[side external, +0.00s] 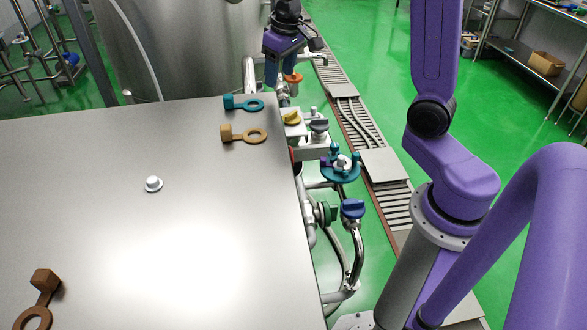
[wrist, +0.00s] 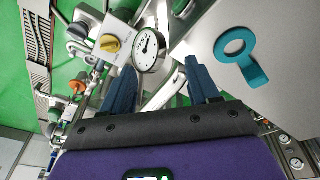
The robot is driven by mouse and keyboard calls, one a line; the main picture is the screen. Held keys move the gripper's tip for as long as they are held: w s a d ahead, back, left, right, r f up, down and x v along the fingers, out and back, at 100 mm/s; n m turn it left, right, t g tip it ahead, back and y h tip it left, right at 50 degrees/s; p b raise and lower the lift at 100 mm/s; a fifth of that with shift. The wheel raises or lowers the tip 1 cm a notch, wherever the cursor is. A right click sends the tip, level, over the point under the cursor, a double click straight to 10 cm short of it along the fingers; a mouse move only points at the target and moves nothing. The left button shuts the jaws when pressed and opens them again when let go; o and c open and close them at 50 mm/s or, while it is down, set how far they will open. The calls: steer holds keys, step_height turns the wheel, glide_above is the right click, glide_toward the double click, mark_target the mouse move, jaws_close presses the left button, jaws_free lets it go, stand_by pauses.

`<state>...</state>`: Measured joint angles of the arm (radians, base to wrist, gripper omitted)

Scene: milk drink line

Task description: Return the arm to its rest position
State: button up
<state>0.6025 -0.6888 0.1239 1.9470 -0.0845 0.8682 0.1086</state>
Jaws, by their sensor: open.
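My gripper (side external: 281,82) is at the top centre of the side external view, by the far right corner of the steel table (side external: 90,150). Its two dark blue fingers point down. In the wrist view my gripper (wrist: 160,66) shows its fingers spread wide apart, with nothing between them. A teal ring tool with a block end (side external: 243,103) lies on the table just below and left of the gripper. Its ring also shows in the wrist view (wrist: 253,75), right of the fingers and apart from them.
A tan ring tool (side external: 243,134), a brown ring tool (side external: 46,290) and a white knob (side external: 153,184) are on the table. Piping with a yellow knob (side external: 292,117), blue handle (side external: 353,208) and teal fitting (side external: 340,173) lines its right edge. A round gauge (wrist: 148,48) is near the fingers.

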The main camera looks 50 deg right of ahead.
steer(key=s+a+f+n+g+y, duration=0.1)
steer(key=s+a+n, duration=0.5)
steer(key=s+a, duration=0.7)
steer(key=s+d+f+n, duration=0.1)
steer(key=s+n, duration=0.2)
steer(key=s, duration=0.5)
steer(key=s+d+f+n+g, duration=0.1)
steer(key=s+n, duration=0.2)
steer(key=s, duration=0.5)
steer(key=shift+s+f, duration=0.3)
steer(key=shift+s, duration=0.1)
